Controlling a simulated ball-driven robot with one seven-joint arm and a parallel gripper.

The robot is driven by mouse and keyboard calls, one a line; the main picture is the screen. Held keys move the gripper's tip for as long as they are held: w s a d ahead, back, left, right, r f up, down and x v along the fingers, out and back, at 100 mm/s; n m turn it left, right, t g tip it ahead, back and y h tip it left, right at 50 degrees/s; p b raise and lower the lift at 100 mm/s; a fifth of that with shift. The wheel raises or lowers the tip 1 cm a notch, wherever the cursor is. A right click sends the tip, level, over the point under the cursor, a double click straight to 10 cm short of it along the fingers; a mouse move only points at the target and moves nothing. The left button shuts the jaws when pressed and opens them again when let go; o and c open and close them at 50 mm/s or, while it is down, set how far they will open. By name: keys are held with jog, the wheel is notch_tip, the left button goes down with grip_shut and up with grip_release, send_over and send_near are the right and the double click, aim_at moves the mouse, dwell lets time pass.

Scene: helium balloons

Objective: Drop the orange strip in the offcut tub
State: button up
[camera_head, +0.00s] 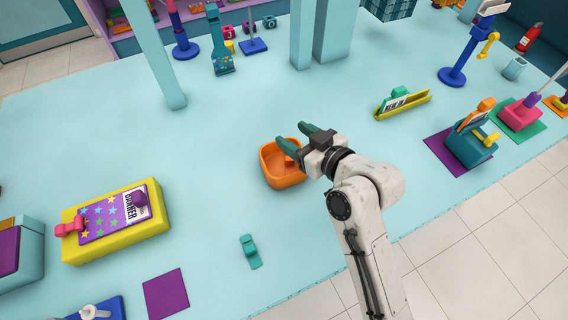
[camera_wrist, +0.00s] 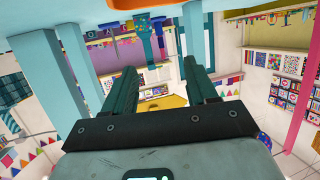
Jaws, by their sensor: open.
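An orange tub (camera_head: 270,171) with rounded corners stands on the light blue table, and I take it for the offcut tub. My gripper (camera_head: 294,137) is over the tub's far right side, its two green fingers apart with nothing seen between them. In the wrist view the fingers (camera_wrist: 160,74) are also spread and empty. A small orange piece (camera_head: 291,161) shows inside the tub, partly hidden by my gripper; I cannot tell whether it is the orange strip. No other loose orange strip is clear on the table.
A yellow block with a purple banner card (camera_head: 100,222) lies at left. A teal clip-like piece (camera_head: 250,252) and a purple square (camera_head: 166,294) are near the front edge. A yellow tray (camera_head: 412,105) and teal stand (camera_head: 470,148) are at right. Blue posts (camera_head: 160,60) rise behind.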

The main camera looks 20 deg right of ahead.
jog(key=b+v, duration=0.2)
jog(key=v, duration=0.7)
jog(key=shift+s, duration=0.2)
